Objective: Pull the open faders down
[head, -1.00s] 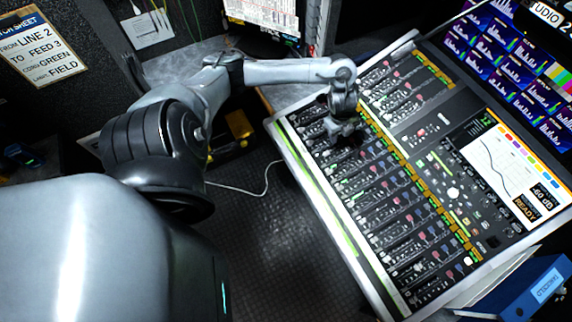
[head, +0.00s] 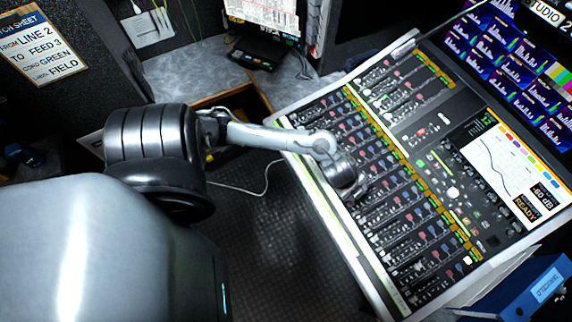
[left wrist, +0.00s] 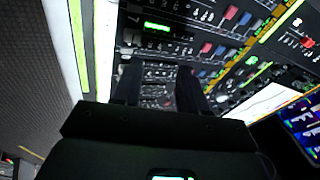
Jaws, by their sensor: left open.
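The mixing console (head: 325,190) slopes across the right half of the head view, with long rows of channel strips. Small fader caps in red, blue and white sit on the strips. In the left wrist view a red cap (left wrist: 206,47) and a blue cap (left wrist: 220,50) lie just right of the fingers. My left gripper (head: 358,192) is over the middle strips near the console's front side. In the left wrist view its two dark fingers (left wrist: 158,82) are apart, with console surface between them. No cap is clearly held. The arm hides some strips. My right gripper is not in view.
Screens (head: 505,60) stand beyond the console at upper right. A blue box (head: 535,290) is at lower right. A patch panel wall with a paper sheet (head: 38,45) is at left. A thin cable (head: 250,190) lies on the dark floor.

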